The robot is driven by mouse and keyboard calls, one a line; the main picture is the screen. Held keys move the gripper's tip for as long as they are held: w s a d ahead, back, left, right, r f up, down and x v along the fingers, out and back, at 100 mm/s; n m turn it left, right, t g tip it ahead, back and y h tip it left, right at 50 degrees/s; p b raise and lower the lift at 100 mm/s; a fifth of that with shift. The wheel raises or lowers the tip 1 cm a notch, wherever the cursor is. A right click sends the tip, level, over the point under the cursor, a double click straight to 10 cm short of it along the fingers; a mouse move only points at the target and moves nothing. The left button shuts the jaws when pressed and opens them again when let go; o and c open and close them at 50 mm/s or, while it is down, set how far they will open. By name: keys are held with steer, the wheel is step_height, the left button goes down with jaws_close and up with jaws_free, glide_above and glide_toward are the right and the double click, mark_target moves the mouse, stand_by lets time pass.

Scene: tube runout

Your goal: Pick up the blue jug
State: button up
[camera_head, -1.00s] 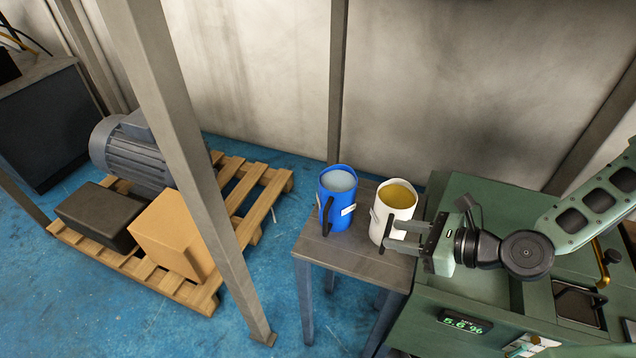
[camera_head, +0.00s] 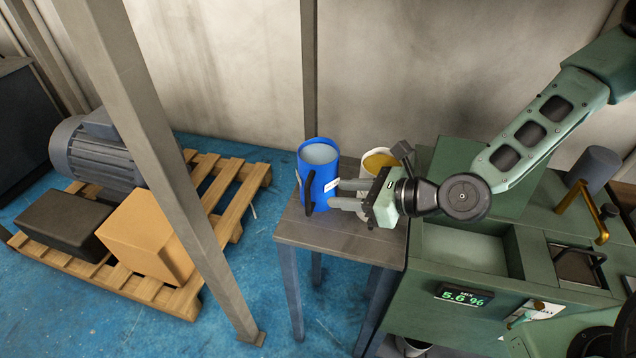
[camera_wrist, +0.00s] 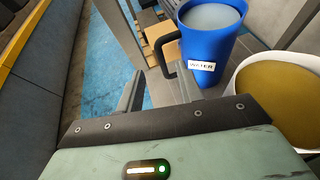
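The blue jug (camera_head: 320,180) stands upright on the left part of a small grey table and holds pale liquid. Its black handle (camera_head: 308,193) faces the front left. In the wrist view the blue jug (camera_wrist: 210,45) shows a white label reading WATER, with its handle to the left. My gripper (camera_head: 334,194) is open, its fingers pointing left at the jug's right side with nothing between them. The fingertips are close to the jug; I cannot tell whether they touch. In the wrist view the left finger (camera_wrist: 130,95) shows below the handle.
A white jug (camera_head: 374,168) with yellow-brown liquid stands behind my gripper, partly hidden. The small table (camera_head: 330,232) has bare room at its front. A green machine (camera_head: 470,250) adjoins it on the right. A grey post (camera_head: 170,150) rises left of the table, before a loaded pallet (camera_head: 232,200).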

mark_target(307, 189)
steer(key=p+x, duration=0.1)
steer(key=x, duration=0.8)
steer(key=shift+a, duration=0.1)
jaws_close()
steer(key=shift+w+r, duration=0.1)
